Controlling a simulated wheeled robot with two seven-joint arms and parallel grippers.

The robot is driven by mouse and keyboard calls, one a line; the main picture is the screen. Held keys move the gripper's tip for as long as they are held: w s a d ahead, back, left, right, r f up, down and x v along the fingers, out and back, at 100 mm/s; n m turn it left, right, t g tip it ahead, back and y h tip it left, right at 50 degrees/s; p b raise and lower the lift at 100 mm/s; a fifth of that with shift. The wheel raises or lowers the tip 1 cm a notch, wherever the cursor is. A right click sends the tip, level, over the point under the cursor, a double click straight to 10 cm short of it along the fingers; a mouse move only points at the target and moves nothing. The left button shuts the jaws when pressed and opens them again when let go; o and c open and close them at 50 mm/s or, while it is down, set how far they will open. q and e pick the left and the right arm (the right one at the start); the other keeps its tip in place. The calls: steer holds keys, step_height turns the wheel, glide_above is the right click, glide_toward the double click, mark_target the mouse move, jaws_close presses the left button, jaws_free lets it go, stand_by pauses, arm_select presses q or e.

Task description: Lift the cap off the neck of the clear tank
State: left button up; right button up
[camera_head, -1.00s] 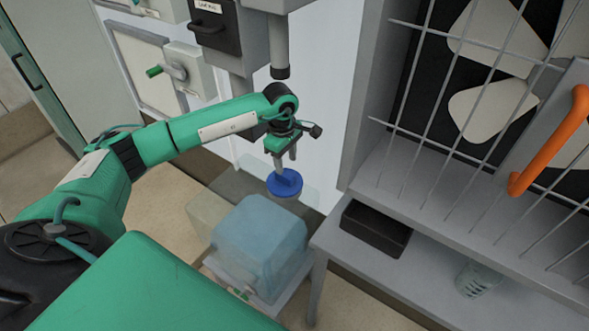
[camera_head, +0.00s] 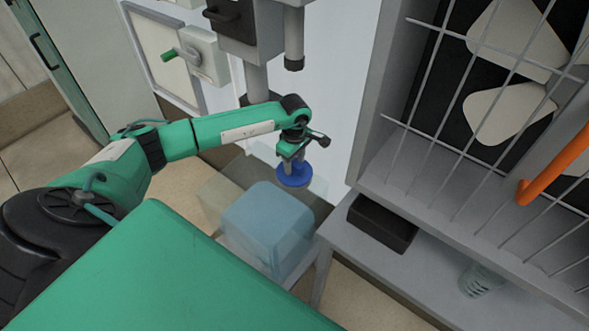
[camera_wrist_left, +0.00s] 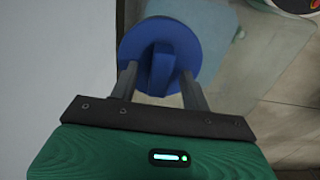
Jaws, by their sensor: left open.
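The blue round cap (camera_head: 294,178) sits at the top of the clear tank (camera_head: 240,188), at its back right. The tank's neck is hidden under the cap. A bluish block shape (camera_head: 268,218) shows within the tank. My left gripper (camera_head: 293,165) points down onto the cap from above. In the left wrist view the cap (camera_wrist_left: 186,45) has a raised ridge in its middle. The left gripper's two fingers (camera_wrist_left: 160,72) are open, one on each side of this ridge, with small gaps. My right gripper is not in view.
A grey bench (camera_head: 350,262) with a black tray (camera_head: 382,222) and a clear cup (camera_head: 480,280) stands to the right, below a wire grid with an orange handle (camera_head: 555,165). A grey vertical pipe (camera_head: 294,40) ends above the gripper. A green-handled valve box (camera_head: 203,55) is behind.

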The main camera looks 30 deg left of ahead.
arm_select(q)
jaws_close()
steer(key=shift+r, duration=0.1)
